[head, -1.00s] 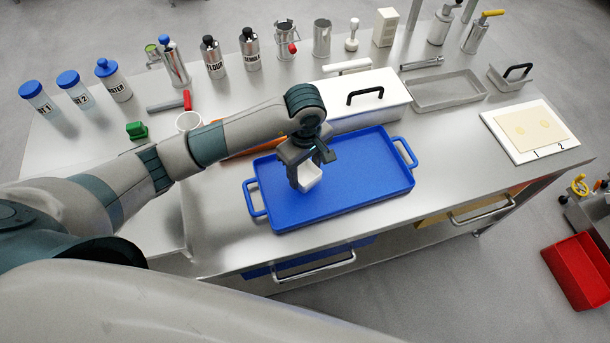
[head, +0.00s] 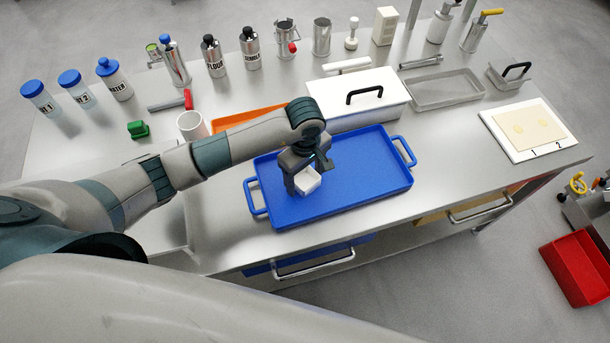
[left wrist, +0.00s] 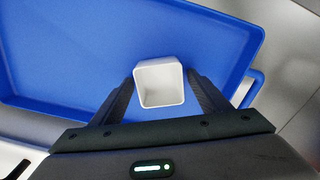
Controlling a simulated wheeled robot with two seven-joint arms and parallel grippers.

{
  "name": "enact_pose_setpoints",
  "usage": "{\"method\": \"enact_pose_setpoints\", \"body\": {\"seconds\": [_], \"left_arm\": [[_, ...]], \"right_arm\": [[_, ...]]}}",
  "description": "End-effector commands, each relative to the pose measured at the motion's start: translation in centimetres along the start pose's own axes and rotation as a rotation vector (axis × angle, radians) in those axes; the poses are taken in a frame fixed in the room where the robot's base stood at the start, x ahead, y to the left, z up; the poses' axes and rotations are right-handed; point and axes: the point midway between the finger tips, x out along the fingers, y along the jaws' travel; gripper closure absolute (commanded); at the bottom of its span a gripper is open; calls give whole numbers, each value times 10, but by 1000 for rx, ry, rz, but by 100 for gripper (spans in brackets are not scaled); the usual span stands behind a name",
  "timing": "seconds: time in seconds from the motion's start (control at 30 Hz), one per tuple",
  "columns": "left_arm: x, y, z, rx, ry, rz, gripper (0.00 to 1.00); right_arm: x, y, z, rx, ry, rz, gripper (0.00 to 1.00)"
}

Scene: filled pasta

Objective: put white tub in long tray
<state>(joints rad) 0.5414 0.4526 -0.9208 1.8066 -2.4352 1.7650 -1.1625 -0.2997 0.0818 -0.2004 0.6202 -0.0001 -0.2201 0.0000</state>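The white tub (head: 308,181) is a small square-mouthed cup. It stands in the blue long tray (head: 370,185), left of the tray's middle, with its open mouth up. My left gripper (head: 307,176) is around the tub, one finger on each side. In the left wrist view the white tub (left wrist: 160,82) sits between the fingertips of my left gripper (left wrist: 162,85), with a narrow gap beside its right wall, so the fingers look open. The tub's base contact is partly hidden. My right gripper is not in view.
A white lidded box (head: 358,101) stands just behind the tray, with a grey metal tray (head: 447,90) right of it. An orange tray (head: 248,118) and a white cup (head: 192,126) are at left. Bottles and canisters line the back. The tray's right half is clear.

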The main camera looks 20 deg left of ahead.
Motion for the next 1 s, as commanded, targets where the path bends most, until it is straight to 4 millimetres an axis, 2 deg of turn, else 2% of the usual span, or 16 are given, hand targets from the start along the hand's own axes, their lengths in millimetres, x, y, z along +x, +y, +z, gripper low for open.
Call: {"method": "enact_pose_setpoints", "body": {"seconds": [0.27,0.37,0.57,0.8,1.0], "left_arm": [[-4,0,0,0,0,0,31],[-9,1,0,0,0,3,31],[-36,1,-1,2,2,4,31],[-80,2,-1,3,3,5,31],[-109,1,-1,1,2,2,31]], "right_arm": [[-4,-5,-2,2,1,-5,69],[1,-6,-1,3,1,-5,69],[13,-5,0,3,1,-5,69],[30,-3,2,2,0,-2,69],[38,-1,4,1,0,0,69]]}}
